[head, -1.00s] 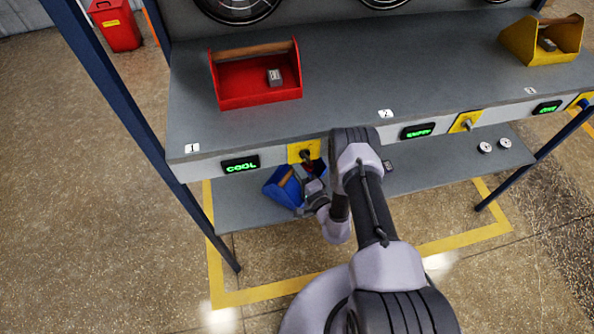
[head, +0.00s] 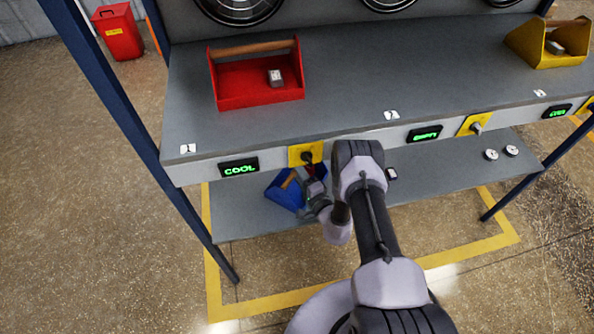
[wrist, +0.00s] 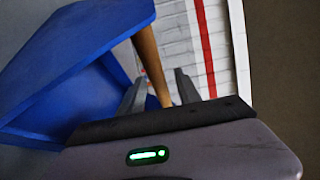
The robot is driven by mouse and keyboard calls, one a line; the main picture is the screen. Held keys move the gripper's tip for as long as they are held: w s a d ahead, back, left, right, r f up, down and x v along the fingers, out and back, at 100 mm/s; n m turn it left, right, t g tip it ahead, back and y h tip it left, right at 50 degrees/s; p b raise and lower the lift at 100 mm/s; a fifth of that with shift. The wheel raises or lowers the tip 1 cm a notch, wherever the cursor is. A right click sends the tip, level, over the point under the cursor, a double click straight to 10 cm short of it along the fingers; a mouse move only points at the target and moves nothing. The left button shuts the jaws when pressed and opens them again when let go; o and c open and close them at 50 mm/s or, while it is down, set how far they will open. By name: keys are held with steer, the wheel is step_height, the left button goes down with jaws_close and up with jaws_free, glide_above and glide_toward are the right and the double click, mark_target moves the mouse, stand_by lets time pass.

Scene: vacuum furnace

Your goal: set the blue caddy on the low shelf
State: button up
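The blue caddy (head: 285,194) with a wooden handle is at the low shelf (head: 240,213), near its left end and below the COOL display. The upper shelf edge and my arm partly hide it, and whether its base rests on the shelf is hard to tell. My gripper (head: 312,176) is at the caddy's right side, small and partly hidden in the head view. In the wrist view the caddy (wrist: 85,45) fills the left. Its handle (wrist: 150,62) runs between the two fingers of my gripper (wrist: 160,78), with a visible gap beside it; the fingers look open.
The upper shelf (head: 350,95) lies above the caddy and carries a red caddy (head: 258,88) and a yellow caddy (head: 548,45). Yellow knob plates (head: 305,153) line its front edge. A blue post (head: 135,130) stands left.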

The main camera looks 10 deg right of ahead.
steer(key=shift+r, duration=0.15)
steer(key=p+v, duration=0.6)
steer(key=v, duration=0.6)
steer(key=shift+s, duration=0.1)
